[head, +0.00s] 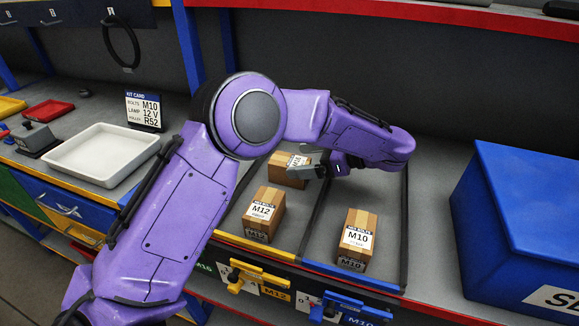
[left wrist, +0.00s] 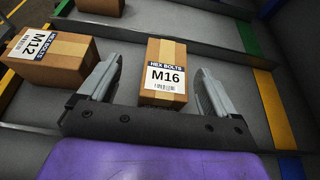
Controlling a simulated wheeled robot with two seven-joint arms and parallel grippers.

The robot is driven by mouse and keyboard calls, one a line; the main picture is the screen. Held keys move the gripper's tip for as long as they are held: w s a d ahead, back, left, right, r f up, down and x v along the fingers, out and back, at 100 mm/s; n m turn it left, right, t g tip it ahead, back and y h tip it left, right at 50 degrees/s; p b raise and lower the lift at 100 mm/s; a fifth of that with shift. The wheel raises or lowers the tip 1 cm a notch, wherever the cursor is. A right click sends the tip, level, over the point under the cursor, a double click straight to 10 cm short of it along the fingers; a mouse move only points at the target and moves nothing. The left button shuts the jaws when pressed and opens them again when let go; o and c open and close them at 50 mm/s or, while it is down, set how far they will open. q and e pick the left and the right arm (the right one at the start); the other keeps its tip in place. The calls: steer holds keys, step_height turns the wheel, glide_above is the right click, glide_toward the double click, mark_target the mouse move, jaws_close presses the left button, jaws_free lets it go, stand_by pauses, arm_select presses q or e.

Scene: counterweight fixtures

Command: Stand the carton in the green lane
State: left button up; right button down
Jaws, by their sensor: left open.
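The M16 carton (left wrist: 166,60) is a brown box with a white label. It appears to lie on its side, label face up, at the back of the yellow lane. In the head view it (head: 285,172) is partly covered by my gripper. My left gripper (head: 318,166) is open; in the left wrist view its fingers (left wrist: 160,72) stand on either side of the carton's labelled end, with gaps visible. The green lane (left wrist: 205,25) lies across a divider, beyond the carton in the wrist view; my arm hides it in the head view. My right gripper is out of view.
The M12 carton (head: 264,212) stands in front in the yellow lane, the M10 carton (head: 357,240) in the blue lane. Another carton (left wrist: 100,6) shows at the wrist view's top edge, across the divider. A blue box (head: 510,220) is right; a white tray (head: 100,155) left.

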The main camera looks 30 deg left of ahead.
mark_target(290, 160)
arm_select(q)
steer(key=a, duration=0.1)
steer(key=a+f+p, duration=0.2)
steer(key=a, duration=0.1)
steer(key=shift+w, duration=0.25)
steer(key=shift+s+a+f, duration=0.15)
steer(key=shift+s, duration=0.25)
steer(key=shift+w, duration=0.15)
steer(key=c, duration=1.6)
